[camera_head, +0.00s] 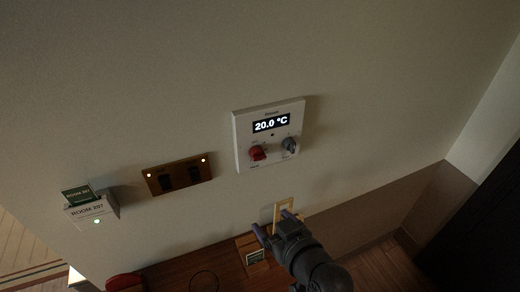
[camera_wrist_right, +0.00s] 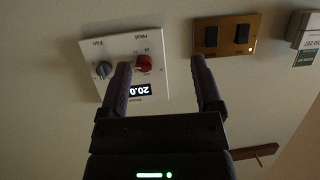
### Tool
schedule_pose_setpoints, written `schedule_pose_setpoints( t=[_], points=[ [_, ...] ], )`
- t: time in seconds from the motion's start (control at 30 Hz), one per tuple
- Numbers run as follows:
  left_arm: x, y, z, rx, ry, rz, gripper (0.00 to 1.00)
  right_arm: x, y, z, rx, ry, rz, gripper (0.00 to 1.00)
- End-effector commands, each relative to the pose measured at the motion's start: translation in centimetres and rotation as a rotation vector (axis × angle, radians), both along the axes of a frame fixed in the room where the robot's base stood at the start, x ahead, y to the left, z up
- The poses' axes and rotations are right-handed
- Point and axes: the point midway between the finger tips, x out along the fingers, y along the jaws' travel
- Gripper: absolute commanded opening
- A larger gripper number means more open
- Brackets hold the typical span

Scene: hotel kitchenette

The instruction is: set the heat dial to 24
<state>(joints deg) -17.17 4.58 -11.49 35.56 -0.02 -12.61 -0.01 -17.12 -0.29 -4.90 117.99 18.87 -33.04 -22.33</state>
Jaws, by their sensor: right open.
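A white wall thermostat (camera_head: 243,117) carries a display (camera_head: 271,123) that reads 20.0 °C. Its red heat dial (camera_head: 257,153) is at the lower left, and the grey fan dial (camera_head: 290,144) is at the lower right. In the right wrist view the thermostat (camera_wrist_right: 160,40) appears upside down, with the red heat dial (camera_wrist_right: 144,64) between the fingers, close to the left one, and the grey dial (camera_wrist_right: 104,69) outside them. My right gripper (camera_head: 276,223) is open and empty, below the thermostat and apart from the dials. My left gripper is out of view.
A brass switch plate (camera_head: 178,175) with two dark switches is left of the thermostat. A card holder (camera_head: 92,213) marked ROOM 207 is farther left. Below is a wooden surface (camera_head: 190,268) with a small sign (camera_head: 255,257) and a red object (camera_head: 124,282).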

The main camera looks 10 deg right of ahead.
Motion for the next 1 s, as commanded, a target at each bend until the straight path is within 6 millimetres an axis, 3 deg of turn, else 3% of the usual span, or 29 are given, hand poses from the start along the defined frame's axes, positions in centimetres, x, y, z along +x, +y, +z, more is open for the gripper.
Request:
schedule_pose_setpoints(
  t=[0.1,0.27,0.37,0.7,1.0],
  points=[
    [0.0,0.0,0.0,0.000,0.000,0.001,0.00,2.8,-0.5,2.6,0.041,-0.204,-0.069,0.83],
    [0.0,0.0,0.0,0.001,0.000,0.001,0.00,4.5,-1.3,4.4,0.062,-0.345,-0.143,0.83],
    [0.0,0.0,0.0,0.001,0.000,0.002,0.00,5.8,-1.3,4.5,0.063,-0.355,-0.150,0.83],
    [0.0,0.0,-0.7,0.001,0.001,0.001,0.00,12.7,-0.3,4.4,0.063,-0.352,-0.147,0.83],
    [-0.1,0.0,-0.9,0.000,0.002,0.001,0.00,14.2,-0.1,4.4,0.063,-0.350,-0.148,0.83]
  ],
)
